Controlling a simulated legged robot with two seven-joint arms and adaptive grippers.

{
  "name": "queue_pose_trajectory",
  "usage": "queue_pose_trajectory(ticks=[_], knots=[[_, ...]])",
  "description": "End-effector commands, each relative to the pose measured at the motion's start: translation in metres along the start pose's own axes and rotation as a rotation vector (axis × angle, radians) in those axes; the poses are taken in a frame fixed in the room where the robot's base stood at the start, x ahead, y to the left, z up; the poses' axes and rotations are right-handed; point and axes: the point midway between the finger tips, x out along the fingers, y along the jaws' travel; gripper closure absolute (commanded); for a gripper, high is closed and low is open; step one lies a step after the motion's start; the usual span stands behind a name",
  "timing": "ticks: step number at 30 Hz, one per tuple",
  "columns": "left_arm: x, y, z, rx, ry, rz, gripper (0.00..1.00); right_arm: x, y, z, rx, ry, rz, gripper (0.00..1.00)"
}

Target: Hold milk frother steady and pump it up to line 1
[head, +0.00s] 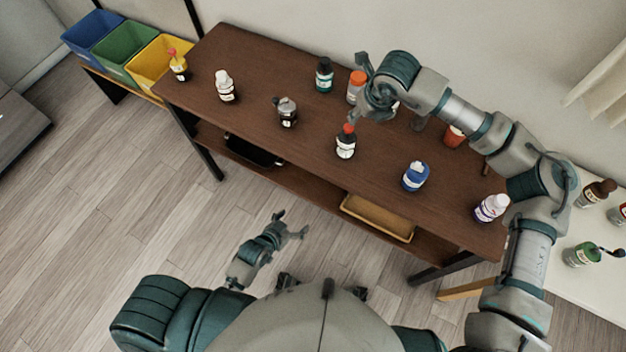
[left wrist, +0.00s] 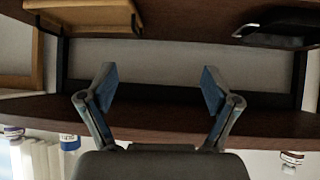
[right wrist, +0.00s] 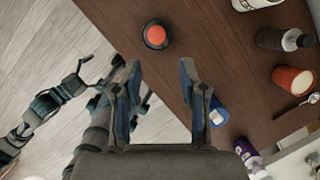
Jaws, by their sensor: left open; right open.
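No bottle or jar is clearly recognisable as the milk frother; a dark jar with a grey metallic top (head: 287,112) near the table's middle looks closest. My right gripper (head: 358,90) is open and empty above the table, near a dark bottle with a red cap (head: 346,144). In the right wrist view that red cap (right wrist: 156,36) is seen from above, beyond the open fingers (right wrist: 160,72) and not between them. My left gripper (head: 293,223) is open and empty, in front of the table and apart from it. The left wrist view shows its spread fingers (left wrist: 160,84) facing the lower shelf.
The brown table (head: 240,60) also carries a white bottle (head: 226,88), a teal bottle (head: 324,74), an orange-capped bottle (head: 356,84) and a blue bottle (head: 415,177). A yellow tray (head: 378,217) lies on the lower shelf. A white side table (head: 600,275) stands right. Floor is free left.

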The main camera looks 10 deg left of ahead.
Motion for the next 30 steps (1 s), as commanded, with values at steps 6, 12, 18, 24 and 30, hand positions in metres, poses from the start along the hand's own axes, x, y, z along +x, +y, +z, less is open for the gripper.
queue_pose_trajectory(ticks=[6,12,18,24,30], knots=[[-0.024,0.022,-0.118,0.061,0.413,0.053,0.11,-0.001,-0.004,-0.003,0.0,-0.005,0.006,0.58],[-0.048,0.035,-0.172,0.076,0.617,0.066,0.11,-0.002,-0.011,-0.008,0.005,-0.009,0.012,0.58],[-0.046,0.034,-0.189,0.071,0.665,0.068,0.11,-0.002,-0.008,-0.006,0.003,-0.007,0.01,0.58],[-0.018,0.032,-0.21,0.064,0.667,0.07,0.11,-0.001,-0.001,-0.001,-0.001,-0.002,0.004,0.58],[0.017,0.037,-0.238,0.067,0.665,0.071,0.11,-0.001,-0.002,-0.002,-0.001,-0.003,0.005,0.58]])
